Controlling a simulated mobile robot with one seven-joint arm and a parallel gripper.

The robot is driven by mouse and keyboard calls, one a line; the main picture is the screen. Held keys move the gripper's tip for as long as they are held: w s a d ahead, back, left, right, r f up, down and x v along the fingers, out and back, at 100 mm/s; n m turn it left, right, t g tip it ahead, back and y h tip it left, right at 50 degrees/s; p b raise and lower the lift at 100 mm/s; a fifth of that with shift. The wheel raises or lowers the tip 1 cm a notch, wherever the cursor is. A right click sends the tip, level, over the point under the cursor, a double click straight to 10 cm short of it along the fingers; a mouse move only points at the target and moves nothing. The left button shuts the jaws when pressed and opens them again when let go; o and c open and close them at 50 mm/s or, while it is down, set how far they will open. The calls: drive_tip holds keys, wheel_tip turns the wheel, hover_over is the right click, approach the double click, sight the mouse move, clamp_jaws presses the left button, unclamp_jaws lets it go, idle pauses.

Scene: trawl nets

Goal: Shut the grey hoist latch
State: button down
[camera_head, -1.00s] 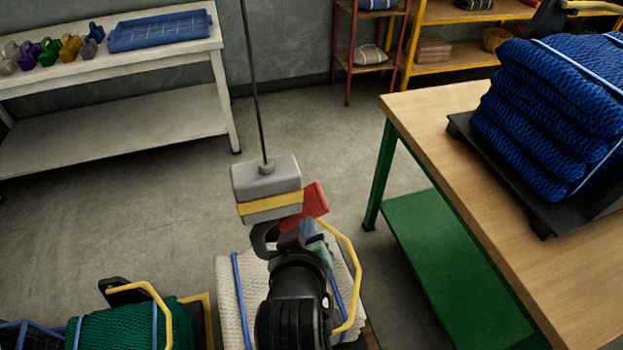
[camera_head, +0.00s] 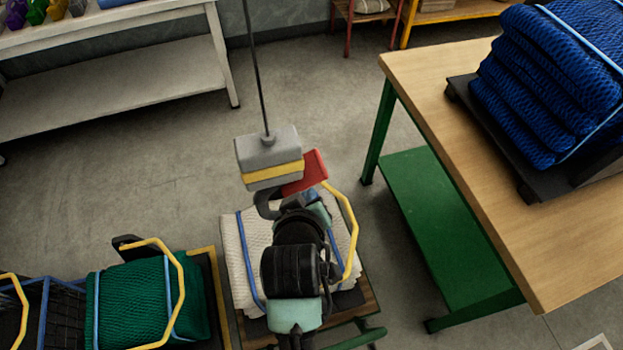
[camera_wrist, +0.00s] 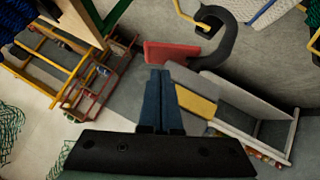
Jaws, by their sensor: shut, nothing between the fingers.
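The grey hoist block (camera_head: 268,152) with a yellow band hangs from a cable in the middle of the head view. A black hook (camera_head: 266,203) hangs under it. A red latch flap (camera_head: 305,174) sticks out at the block's right side. In the wrist view, the red flap (camera_wrist: 172,54) lies just beyond my gripper (camera_wrist: 160,74), beside the curved black hook (camera_wrist: 217,42). My gripper is shut and empty, its blue fingers pointing at the flap; I cannot tell whether they touch. In the head view my own wrist hides the fingertips.
Below the hoist lies a cream net bundle (camera_head: 238,262) with a yellow handle (camera_head: 349,232) rising near the hook. A green net bundle (camera_head: 133,302) is at the lower left. A wooden table (camera_head: 470,200) with blue nets (camera_head: 550,85) stands right. Floor between the benches is clear.

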sight(316, 181)
drive_tip(key=x, duration=0.9)
drive_tip(key=shift+w+d+f+y, duration=0.1)
drive_tip(key=shift+d+f+y, duration=0.15)
drive_tip(key=shift+d+y, duration=0.1)
idle(0.4)
drive_tip(key=shift+w+d+f+m+g+y, duration=0.1)
drive_tip(key=shift+d+f+m+g+y, duration=0.2)
drive_tip(key=shift+f+m+g+y, duration=0.15)
wheel_tip(316, 181, down, 11)
drive_tip(key=m+g+y+b, duration=0.2)
drive_tip(key=m+y+b, duration=0.5)
drive_tip(key=y+b, duration=0.4)
drive_tip(key=b, duration=0.4)
drive_tip(key=shift+a+r+b, duration=0.25)
drive_tip(key=shift+a+b, duration=0.05)
drive_tip(key=shift+a, duration=0.1)
